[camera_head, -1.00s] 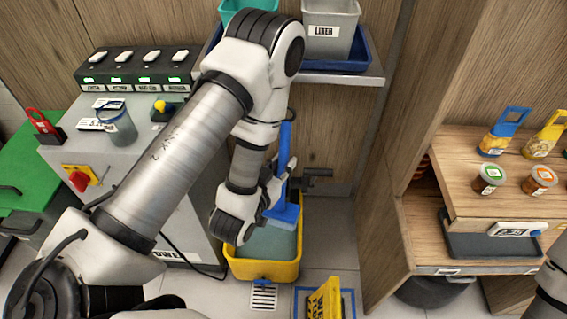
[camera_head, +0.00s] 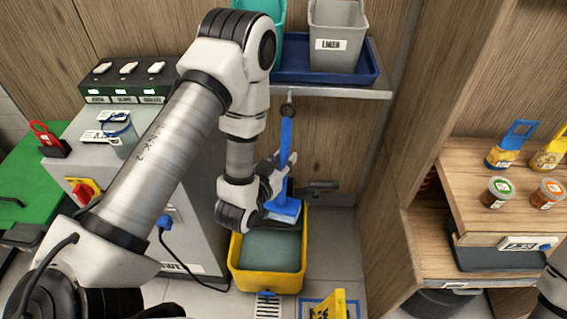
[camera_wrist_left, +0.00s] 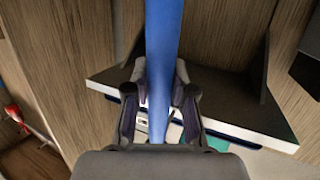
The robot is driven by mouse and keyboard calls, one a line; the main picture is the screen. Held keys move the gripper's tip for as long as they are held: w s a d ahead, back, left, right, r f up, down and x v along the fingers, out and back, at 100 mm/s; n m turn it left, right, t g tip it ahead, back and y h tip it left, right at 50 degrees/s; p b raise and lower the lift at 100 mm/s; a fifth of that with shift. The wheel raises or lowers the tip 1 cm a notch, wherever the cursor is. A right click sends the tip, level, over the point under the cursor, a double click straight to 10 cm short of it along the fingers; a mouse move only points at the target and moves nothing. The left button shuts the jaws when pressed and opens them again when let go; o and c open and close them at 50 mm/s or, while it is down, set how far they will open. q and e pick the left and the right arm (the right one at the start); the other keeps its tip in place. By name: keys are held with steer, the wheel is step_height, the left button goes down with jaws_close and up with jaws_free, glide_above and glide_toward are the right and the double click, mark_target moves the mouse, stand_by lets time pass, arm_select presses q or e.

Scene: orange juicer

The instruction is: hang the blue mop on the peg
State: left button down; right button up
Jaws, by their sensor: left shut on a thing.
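The blue mop (camera_head: 286,135) is upright and slightly tilted in the head view, with a dark ring at its top and its flat blue head low down. My left gripper (camera_head: 282,165) is shut on its handle. The mop head hangs at the back rim of the yellow bucket (camera_head: 268,286); I cannot tell whether they touch. The ring is just below the shelf's front edge, by a small grey part (camera_head: 290,97) that may be the peg; I cannot tell whether the ring is on it. In the left wrist view the handle (camera_wrist_left: 163,50) runs between the fingers (camera_wrist_left: 158,105).
The wall shelf (camera_head: 335,92) carries a blue tray with a grey bin (camera_head: 336,40) and a teal bin. A dark bracket (camera_head: 318,187) sticks out of the wall behind the mop. A grey cabinet (camera_head: 190,225) stands left, a wooden counter (camera_head: 470,190) right. A yellow sign (camera_head: 338,305) is in front.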

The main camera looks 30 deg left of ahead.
arm_select(q)
steer(key=w+a+f, duration=0.1)
steer(key=w+a, duration=0.1)
steer(key=w, duration=0.3)
steer(key=shift+w+a, duration=0.4)
stand_by(0.7)
